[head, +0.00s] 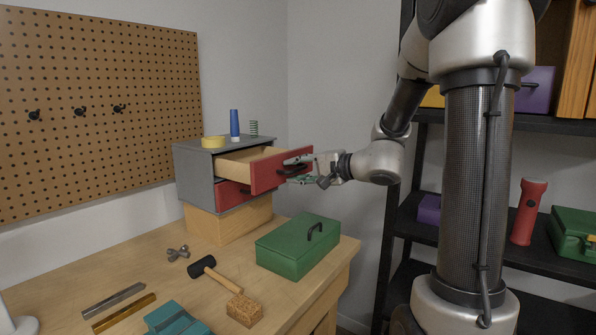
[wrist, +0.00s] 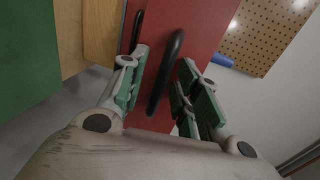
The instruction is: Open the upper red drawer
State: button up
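The upper red drawer (head: 266,177) is pulled well out of the grey cabinet (head: 196,181), and its pale wooden side shows. Its red front (wrist: 205,25) fills the middle of the wrist view. My gripper (head: 297,167) is at this front. In the wrist view, its green-padded fingers (wrist: 164,62) stand on either side of the black handle (wrist: 166,72), with gaps visible, so it is open around the handle. The lower red drawer (head: 230,195) is in its slot, partly hidden by the upper one.
A yellow tape roll (head: 214,142), a blue bottle (head: 234,124) and a green spring (head: 254,128) are on the cabinet. A green box (head: 297,245), mallet (head: 222,277) and teal tool (head: 176,318) lie on the bench. A black shelf (head: 450,240) stands at right.

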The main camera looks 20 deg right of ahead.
jog(key=v, duration=1.2)
jog(key=s+d+f+n+g+h, duration=0.1)
jog(key=s+f+g+h, duration=0.1)
jog(key=s+f+g, duration=0.5)
jog(key=s+f+n+g+h, duration=0.2)
jog(key=s+f, duration=0.2)
jog(key=s, duration=0.6)
jog(key=s+r+n+h, duration=0.4)
jog(key=r+n, duration=0.1)
jog(key=n, duration=0.3)
jog(key=shift+h, duration=0.4)
